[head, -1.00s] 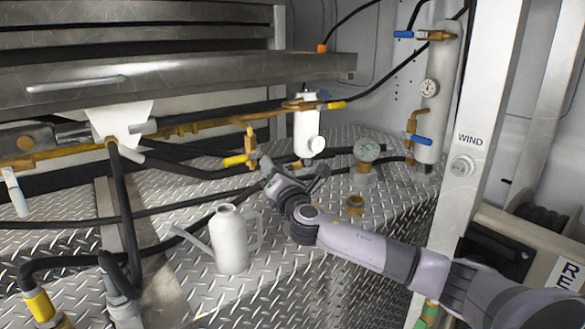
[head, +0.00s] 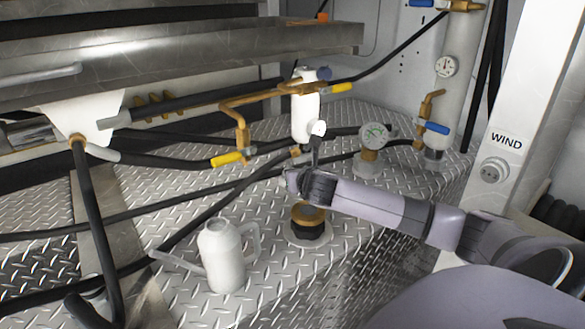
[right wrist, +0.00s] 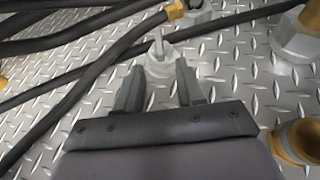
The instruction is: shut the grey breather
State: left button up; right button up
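A light grey fitting with a thin upright stem, which looks like the grey breather (right wrist: 160,62), stands on the tread-plate floor in the right wrist view. My right gripper (right wrist: 158,88) is open, its two dark fingers pointing towards the fitting, one to each side of its lower part. I cannot tell whether they touch it. In the head view my right gripper (head: 304,172) is low over the plate, below the white filter bowl (head: 306,115), and hides the fitting. My left gripper is not in view.
A white oil can (head: 221,258) is at the front left. Black hoses (head: 180,160) cross the plate. A WIND post (head: 500,140) rises at right.

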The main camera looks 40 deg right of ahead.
jog(key=shift+x, duration=3.25)
jog(key=shift+r, duration=0.1)
jog(key=c, duration=0.7)
